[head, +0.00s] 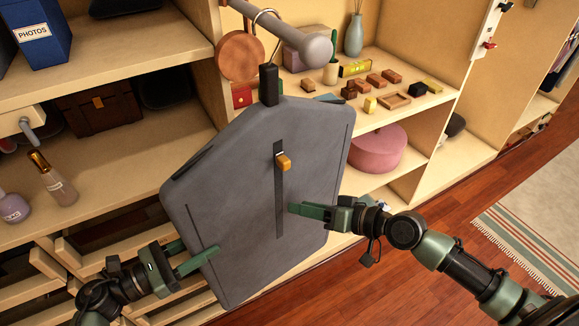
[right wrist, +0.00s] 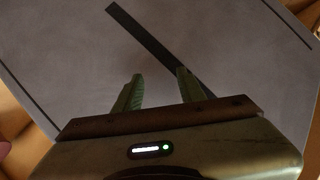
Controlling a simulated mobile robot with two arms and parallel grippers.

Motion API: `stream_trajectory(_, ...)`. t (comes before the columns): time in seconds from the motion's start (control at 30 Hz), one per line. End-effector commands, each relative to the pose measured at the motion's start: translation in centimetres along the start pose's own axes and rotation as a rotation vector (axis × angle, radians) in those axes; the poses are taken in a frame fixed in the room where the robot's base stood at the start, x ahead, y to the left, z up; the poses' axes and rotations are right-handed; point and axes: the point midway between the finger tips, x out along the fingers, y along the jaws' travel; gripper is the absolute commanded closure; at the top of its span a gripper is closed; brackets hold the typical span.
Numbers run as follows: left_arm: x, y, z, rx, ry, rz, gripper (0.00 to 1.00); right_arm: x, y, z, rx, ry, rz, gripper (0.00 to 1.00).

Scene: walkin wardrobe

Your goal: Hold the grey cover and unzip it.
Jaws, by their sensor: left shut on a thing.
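The grey cover (head: 235,205) hangs from a rail by a hook, with a dark zip strip down its front. The orange zip pull (head: 284,162) sits near the top of the strip. My left gripper (head: 200,258) is shut on the cover's lower left edge. My right gripper (head: 296,209) is in front of the cover, beside the strip and below the pull. In the right wrist view its two fingers (right wrist: 158,90) are apart with nothing between them but the cover's face behind. The zip strip (right wrist: 150,38) runs diagonally there; the pull does not show.
The rail (head: 300,45) ends above the cover. Shelves behind hold small blocks (head: 378,82), a vase (head: 354,36), a pink round box (head: 376,148) and bottles (head: 55,180). Slatted drawers are at lower left. The wooden floor (head: 415,215) at right is clear, with a rug (head: 535,225) beyond.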

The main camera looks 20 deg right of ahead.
Motion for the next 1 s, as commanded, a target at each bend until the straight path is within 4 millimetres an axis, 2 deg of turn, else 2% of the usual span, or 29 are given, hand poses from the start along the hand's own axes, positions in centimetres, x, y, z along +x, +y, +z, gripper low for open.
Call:
stream_trajectory(0.03,0.0,0.0,0.0,0.000,0.000,0.000,1.00,-0.1,-0.3,0.6,-0.052,0.060,0.007,0.60)
stream_trajectory(0.17,0.0,0.0,0.0,0.001,0.000,-0.001,1.00,-1.1,-1.9,0.7,-0.223,0.236,0.025,0.60)
stream_trajectory(0.4,0.0,0.0,0.0,0.002,0.000,-0.001,1.00,-5.4,-6.4,0.2,-0.500,0.565,0.077,0.60)
stream_trajectory(0.6,0.0,0.0,0.0,0.003,0.000,-0.002,1.00,-9.1,-9.4,-0.2,-0.627,0.758,0.126,0.60)
stream_trajectory(0.7,0.0,-0.1,0.0,0.003,0.000,-0.002,1.00,-10.1,-10.2,-0.4,-0.655,0.808,0.141,0.60)
stream_trajectory(0.87,0.0,-0.1,0.0,0.004,0.000,-0.002,1.00,-10.0,-10.7,-1.2,-0.669,0.835,0.149,0.60)
stream_trajectory(1.0,0.0,-0.1,0.0,0.004,0.000,-0.002,1.00,-8.4,-11.1,-3.0,-0.668,0.838,0.146,0.60)
